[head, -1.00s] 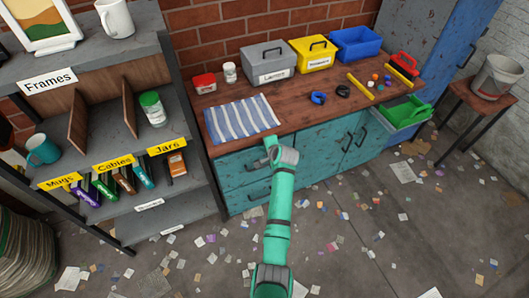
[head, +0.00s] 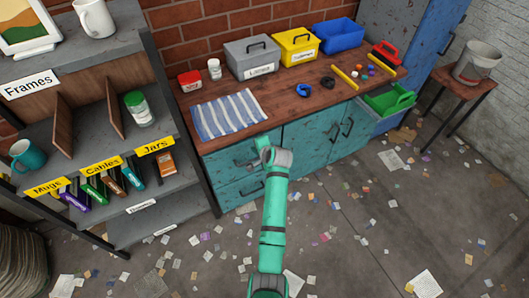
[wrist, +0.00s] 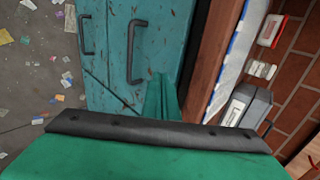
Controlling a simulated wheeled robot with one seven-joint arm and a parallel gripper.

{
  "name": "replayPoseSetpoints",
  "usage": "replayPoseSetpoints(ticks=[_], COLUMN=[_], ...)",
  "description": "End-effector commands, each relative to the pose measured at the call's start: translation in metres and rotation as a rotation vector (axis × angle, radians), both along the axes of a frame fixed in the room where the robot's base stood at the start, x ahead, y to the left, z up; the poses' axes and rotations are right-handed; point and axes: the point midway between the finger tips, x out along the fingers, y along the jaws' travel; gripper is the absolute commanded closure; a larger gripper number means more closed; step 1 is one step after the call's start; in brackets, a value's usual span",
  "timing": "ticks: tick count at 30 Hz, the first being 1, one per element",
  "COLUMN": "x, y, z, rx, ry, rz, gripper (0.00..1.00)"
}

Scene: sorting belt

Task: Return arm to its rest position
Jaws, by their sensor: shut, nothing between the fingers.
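My arm reaches up from the bottom middle of the head view, in front of the teal cabinet under the workbench (head: 292,110). The far end of my arm is small and partly hidden behind its own joint in that view. In the wrist view my gripper (wrist: 162,98) shows as green fingers close together, shut and empty. Cabinet doors (wrist: 135,45) with dark handles lie beyond it. It appears apart from the bench and holds nothing.
A striped towel (head: 228,115) lies on the bench's left part. Grey (head: 252,57), yellow (head: 296,45) and blue (head: 338,35) boxes stand along the back. A labelled shelf (head: 95,130) stands left. A stool (head: 465,85) carries a bucket. Scraps litter the open floor.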

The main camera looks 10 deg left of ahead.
Motion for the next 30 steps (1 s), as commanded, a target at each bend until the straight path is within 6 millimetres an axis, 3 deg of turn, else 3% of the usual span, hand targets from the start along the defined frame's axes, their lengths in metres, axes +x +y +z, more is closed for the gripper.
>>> replayPoseSetpoints(ticks=[9, 15, 25, 30], x=[-0.032, -0.043, -0.048, -0.066], y=[-0.039, -0.051, -0.041, -0.052], z=[0.04, 0.053, 0.055, 0.034], rx=[0.0, 0.0, -0.003, -0.035], ry=[-0.002, 0.0, -0.001, -0.028], rz=[-0.019, -0.023, -0.007, -0.017], gripper=[1.0, 1.0, 1.0, 1.0])
